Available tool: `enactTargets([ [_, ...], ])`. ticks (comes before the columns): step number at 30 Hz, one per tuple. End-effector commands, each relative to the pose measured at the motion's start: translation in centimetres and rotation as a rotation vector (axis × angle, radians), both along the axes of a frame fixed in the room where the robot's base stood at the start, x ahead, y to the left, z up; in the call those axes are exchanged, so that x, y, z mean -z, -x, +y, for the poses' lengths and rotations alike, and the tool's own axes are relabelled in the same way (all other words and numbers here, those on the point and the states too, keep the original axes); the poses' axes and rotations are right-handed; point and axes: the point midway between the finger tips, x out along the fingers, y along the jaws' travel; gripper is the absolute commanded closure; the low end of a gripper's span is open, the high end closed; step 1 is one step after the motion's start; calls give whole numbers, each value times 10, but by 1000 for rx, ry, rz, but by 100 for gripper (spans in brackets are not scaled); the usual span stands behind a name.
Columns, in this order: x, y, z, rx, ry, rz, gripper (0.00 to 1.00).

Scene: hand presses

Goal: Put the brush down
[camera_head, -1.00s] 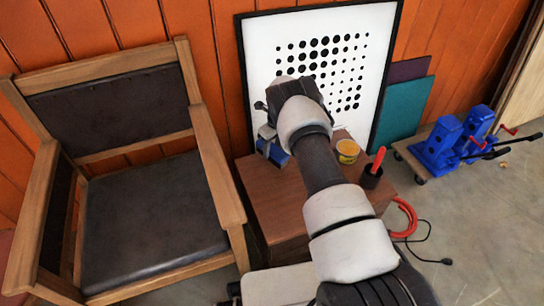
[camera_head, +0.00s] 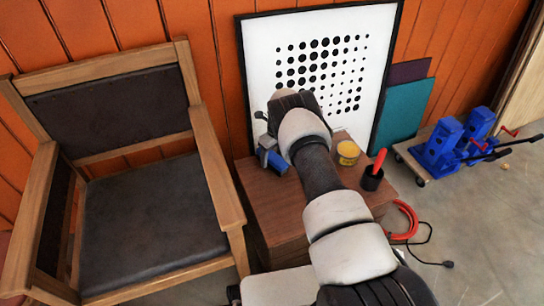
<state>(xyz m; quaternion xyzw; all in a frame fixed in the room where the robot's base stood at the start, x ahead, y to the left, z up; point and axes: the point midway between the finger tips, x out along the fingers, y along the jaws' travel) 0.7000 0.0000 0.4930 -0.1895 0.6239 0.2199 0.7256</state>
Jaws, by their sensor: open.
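My gripper (camera_head: 270,152) hangs at the far end of my arm, over the back left part of the brown wooden cabinet (camera_head: 262,195). Only a grey and blue piece of it shows below my wrist, close to the cabinet top. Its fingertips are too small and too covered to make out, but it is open. I cannot pick out the brush with certainty; it may be hidden behind my wrist and forearm. A dark cup (camera_head: 372,180) with a red-handled tool stands on the cabinet's right side.
A yellow tin (camera_head: 348,152) stands on the cabinet near the cup. A framed dot print (camera_head: 380,60) leans behind. A wooden armchair (camera_head: 150,210) stands close on the left. Blue presses (camera_head: 440,150) sit on a low dolly at right. A red hose (camera_head: 405,220) lies on the floor.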

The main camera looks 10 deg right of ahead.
Motion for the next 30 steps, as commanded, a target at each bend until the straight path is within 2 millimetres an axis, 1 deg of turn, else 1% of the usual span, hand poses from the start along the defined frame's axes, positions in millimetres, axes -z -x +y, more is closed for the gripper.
enactTargets([
  [2, -3, 0, 0, 0, -1, -1, 41],
  [5, -14, 0, -1, 0, 0, -1, 41],
  [8, -34, 2, -2, 1, 0, -2, 41],
  [15, -85, 9, -6, 1, 0, -2, 41],
  [18, -102, 12, -8, 0, -1, -1, 41],
  [21, -113, 13, -9, -1, 0, -1, 41],
  [24, -121, 15, -9, -3, 0, 0, 41],
  [26, -131, 14, -10, -18, 1, -7, 41],
  [29, -166, 14, -10, -97, 8, -32, 41],
  [30, -187, 16, -11, -151, 14, -47, 41],
])
